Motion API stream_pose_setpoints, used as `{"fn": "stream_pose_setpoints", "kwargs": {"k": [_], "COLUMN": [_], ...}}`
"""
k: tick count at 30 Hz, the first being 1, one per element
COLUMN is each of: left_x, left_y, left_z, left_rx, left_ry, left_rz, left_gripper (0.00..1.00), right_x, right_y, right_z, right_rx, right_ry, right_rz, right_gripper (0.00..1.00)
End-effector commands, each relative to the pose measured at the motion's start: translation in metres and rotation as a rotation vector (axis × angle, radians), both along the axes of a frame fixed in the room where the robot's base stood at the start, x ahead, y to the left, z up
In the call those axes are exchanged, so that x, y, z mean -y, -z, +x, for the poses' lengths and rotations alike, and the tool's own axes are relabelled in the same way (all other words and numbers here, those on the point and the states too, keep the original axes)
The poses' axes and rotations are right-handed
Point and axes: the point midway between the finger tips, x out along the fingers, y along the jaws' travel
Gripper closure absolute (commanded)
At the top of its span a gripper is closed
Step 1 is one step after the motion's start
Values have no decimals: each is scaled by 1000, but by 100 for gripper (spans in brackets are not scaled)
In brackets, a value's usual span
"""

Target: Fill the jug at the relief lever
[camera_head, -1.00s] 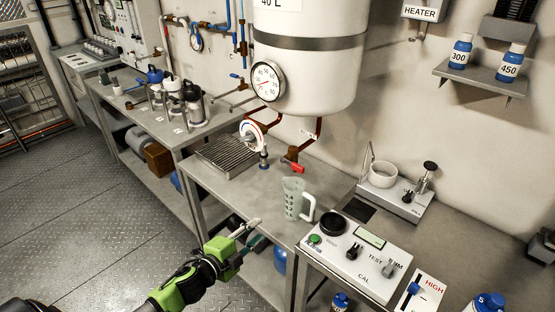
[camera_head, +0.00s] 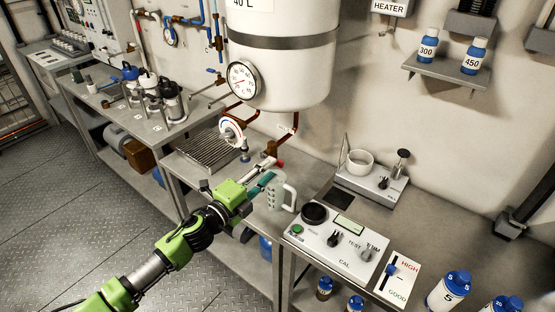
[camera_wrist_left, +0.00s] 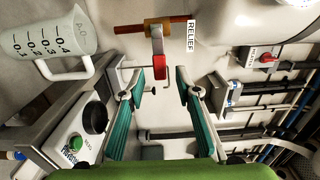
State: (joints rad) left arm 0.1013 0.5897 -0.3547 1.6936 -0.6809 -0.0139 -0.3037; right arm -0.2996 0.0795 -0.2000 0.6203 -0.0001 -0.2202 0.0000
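The clear measuring jug (camera_head: 281,194) stands upright on the metal bench beside the control box, its handle on the right. It also shows in the left wrist view (camera_wrist_left: 50,38) at the upper left. The relief lever (camera_head: 271,163), with a red end, sits on the pipe below the white tank. In the left wrist view the lever's red end (camera_wrist_left: 160,72) lies ahead, between the fingers in the picture; I see no contact. My left gripper (camera_head: 261,176) is open and empty in front of the lever, partly overlapping the jug's left side. Its teal fingers are spread (camera_wrist_left: 156,96). My right gripper is out of view.
The white tank (camera_head: 283,65) with a gauge hangs above. A drain grate (camera_head: 207,149) lies left of the lever, with a dial valve (camera_head: 231,131) near it. A control box (camera_head: 335,238) stands right of the jug. Blue-capped bottles (camera_head: 448,290) are at the lower right.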

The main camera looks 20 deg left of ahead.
Motion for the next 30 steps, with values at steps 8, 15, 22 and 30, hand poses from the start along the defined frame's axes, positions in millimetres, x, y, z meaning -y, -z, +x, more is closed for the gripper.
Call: {"fn": "stream_pose_setpoints", "kwargs": {"k": [8,15,22,30], "left_x": [14,17,17,16], "left_y": [-1,1,1,1], "left_z": [38,47,46,46], "left_rx": [0,-1,-1,-1], "left_ry": [-1,-1,-1,-1], "left_rz": [-2,0,-1,-1], "left_gripper": [69,69,77,100], "right_x": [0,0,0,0], "right_y": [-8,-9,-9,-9], "right_z": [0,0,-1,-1], "right_rx": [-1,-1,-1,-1], "right_ry": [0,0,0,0], "right_rz": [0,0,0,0], "right_gripper": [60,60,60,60]}}
